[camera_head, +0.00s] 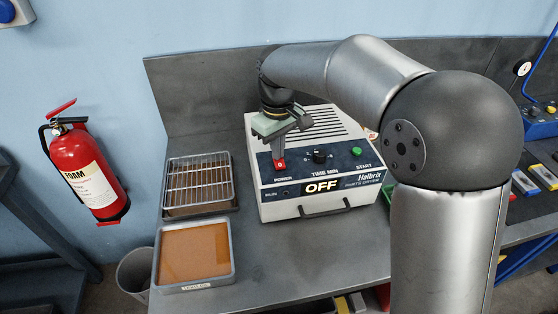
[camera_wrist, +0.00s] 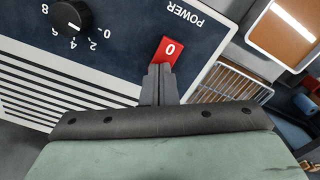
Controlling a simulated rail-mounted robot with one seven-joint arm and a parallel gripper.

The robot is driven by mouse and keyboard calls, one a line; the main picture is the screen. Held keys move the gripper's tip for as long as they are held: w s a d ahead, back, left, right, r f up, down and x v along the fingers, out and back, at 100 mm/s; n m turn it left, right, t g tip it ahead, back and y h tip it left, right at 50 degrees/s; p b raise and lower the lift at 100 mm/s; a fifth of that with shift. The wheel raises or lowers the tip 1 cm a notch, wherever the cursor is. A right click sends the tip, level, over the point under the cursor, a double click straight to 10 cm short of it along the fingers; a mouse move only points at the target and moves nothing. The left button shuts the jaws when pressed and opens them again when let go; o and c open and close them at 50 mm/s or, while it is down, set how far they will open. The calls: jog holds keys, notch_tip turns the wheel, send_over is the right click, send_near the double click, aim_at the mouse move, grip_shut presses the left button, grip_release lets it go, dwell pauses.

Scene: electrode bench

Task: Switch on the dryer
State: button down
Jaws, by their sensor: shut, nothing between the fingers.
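The dryer (camera_head: 283,208) is a white box on the bench with a dark sloped front panel and a vented top. Its display (camera_head: 322,187) reads OFF. The red power switch (camera_head: 279,165) shows a 0 and is at the left of the panel; it also shows in the wrist view (camera_wrist: 168,49). A black timer knob (camera_head: 320,156) and a green start button (camera_head: 356,152) sit to its right. My gripper (camera_head: 278,156) is shut and empty, pointing down with its fingertips right at the switch's edge. In the wrist view the fingertips (camera_wrist: 159,70) look close to or touching the switch; I cannot tell which.
A wire rack tray (camera_head: 235,194) and a tray of orange-brown liquid (camera_head: 230,262) lie left of the dryer. A red fire extinguisher (camera_head: 84,172) hangs on the wall. A grey bin (camera_head: 133,272) stands below. Bare bench (camera_head: 290,255) lies in front of the dryer.

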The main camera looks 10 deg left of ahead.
notch_tip(320, 180, up, 7)
jog(key=p, duration=0.6)
jog(key=shift+f, duration=0.1)
jog(key=shift+d, duration=0.1)
dwell(0.5)
jog(key=s+d+m+b, duration=0.1)
jog(key=s+d+m, duration=0.3)
jog(key=d, duration=0.6)
jog(key=s+d+m, duration=0.2)
jog(key=s+d, duration=0.4)
jog(key=d, duration=0.5)
jog(key=s+d+f+m+t, duration=0.1)
jog(key=s+d+f+m, duration=0.4)
jog(key=s+d, duration=0.3)
jog(key=s+f, duration=0.1)
jog(key=s, duration=0.3)
jog(key=shift+f+b, duration=0.25)
jog(key=shift+b, duration=0.1)
jog(key=shift+w, duration=0.1)
